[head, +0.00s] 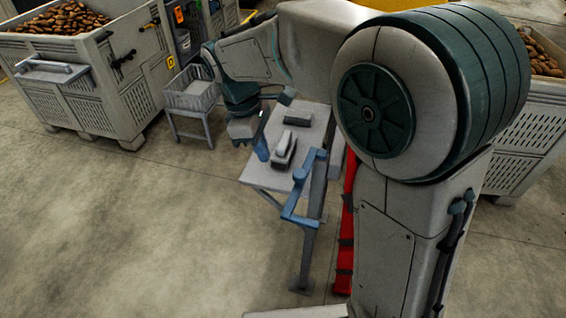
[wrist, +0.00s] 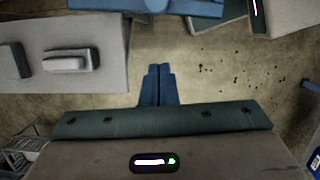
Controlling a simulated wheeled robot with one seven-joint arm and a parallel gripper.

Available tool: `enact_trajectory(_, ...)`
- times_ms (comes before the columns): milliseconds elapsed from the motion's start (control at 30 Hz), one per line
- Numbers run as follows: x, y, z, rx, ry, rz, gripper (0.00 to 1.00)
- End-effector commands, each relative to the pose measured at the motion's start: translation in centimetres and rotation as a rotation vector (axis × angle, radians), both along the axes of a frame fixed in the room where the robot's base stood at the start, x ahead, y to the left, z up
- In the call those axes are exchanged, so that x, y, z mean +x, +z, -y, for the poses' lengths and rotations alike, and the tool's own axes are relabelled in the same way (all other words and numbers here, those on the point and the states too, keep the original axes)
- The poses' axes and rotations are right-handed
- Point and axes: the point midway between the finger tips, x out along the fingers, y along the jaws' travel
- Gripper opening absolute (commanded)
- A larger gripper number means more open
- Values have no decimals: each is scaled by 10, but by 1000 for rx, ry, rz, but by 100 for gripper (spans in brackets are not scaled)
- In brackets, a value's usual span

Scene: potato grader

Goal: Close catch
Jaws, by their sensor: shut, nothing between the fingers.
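My gripper (wrist: 158,85) shows its two blue fingers side by side and closed, with nothing between them. In the head view my gripper (head: 262,148) hangs beside the left edge of the grey table. A blue bar-shaped fitting (head: 299,200) stands on a grey post at the table's front right. A blue bar (wrist: 165,6) crosses the top of the wrist view, apart from the fingertips. A light grey handle-like piece on a dark base (head: 285,150) lies on the table; a similar piece (wrist: 68,61) shows in the wrist view. I cannot tell which part is the catch.
The grey table (head: 262,176) stands between my arm and open floor on the left. A white crate on a stand (head: 192,97) is behind it. A large potato bin (head: 75,75) stands at the back left. A red strip (head: 346,230) runs beside the post.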

Motion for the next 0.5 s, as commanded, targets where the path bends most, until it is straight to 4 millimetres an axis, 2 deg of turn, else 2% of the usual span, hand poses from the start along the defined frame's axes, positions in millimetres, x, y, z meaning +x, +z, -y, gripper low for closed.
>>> enact_trajectory(100,-2,-25,6,-2,-1,-4,0)
enact_trajectory(167,-4,-33,10,-2,-2,-2,0)
enact_trajectory(300,-9,-33,32,0,-4,0,0)
enact_trajectory(500,-13,-35,45,1,-2,1,0)
